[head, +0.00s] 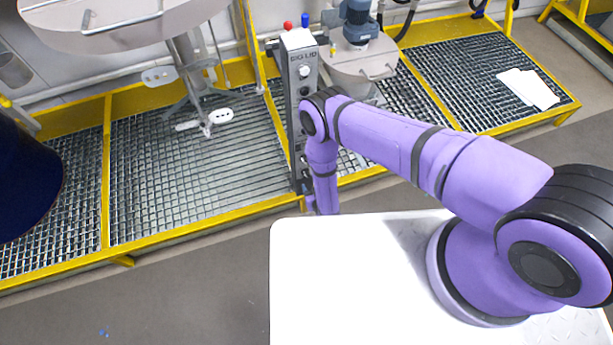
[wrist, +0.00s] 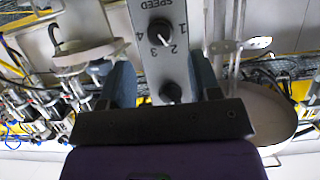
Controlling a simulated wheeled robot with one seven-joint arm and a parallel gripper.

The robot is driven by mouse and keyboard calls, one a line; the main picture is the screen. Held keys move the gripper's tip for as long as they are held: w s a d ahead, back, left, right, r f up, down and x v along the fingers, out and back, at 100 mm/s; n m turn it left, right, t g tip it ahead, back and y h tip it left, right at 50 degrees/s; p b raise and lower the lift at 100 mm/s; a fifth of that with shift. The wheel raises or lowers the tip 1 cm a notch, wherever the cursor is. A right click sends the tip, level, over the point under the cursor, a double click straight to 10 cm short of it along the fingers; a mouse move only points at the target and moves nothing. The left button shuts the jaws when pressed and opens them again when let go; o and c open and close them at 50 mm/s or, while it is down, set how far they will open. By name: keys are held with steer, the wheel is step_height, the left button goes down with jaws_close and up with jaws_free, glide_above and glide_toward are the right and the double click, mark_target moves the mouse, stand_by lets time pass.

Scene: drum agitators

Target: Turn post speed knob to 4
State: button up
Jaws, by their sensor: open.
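The post (head: 303,125) stands upright at the front of the grating and carries a grey panel marked "BIG LID". In the wrist view, the panel (wrist: 147,70) shows upside-down "SPEED" lettering and numbers 1 to 4 around a black speed knob (wrist: 161,31). My gripper (wrist: 163,78) is open, with one dark finger on each side of the panel. The speed knob lies beyond the fingertips, and nothing is held. In the head view, my arm covers part of the post and the gripper is hard to make out.
A second dark knob (wrist: 171,93) sits nearer the gripper, between the fingers. Red (head: 288,25) and blue (head: 305,20) knobs top the post. A lidded drum (head: 352,58) stands behind it, and a large steel lid (head: 110,22) hangs at left. Yellow-edged grating (head: 200,165) surrounds the post.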

mark_target(308, 176)
steer(key=x, duration=0.6)
steer(key=shift+w+f, duration=0.1)
steer(key=shift+w, duration=0.15)
steer(key=c, duration=0.9)
steer(key=m+y, duration=0.1)
steer(key=m, duration=0.1)
steer(key=m+y, duration=0.1)
steer(key=m, duration=0.1)
steer(key=shift+d+y, duration=0.2)
steer(key=shift+y, duration=0.2)
steer(key=m+y, duration=0.2)
steer(key=m, duration=0.1)
steer(key=shift+a+f+m, duration=0.1)
steer(key=shift+m, duration=0.3)
steer(key=shift+m+y, duration=0.6)
steer(key=shift+m, duration=0.2)
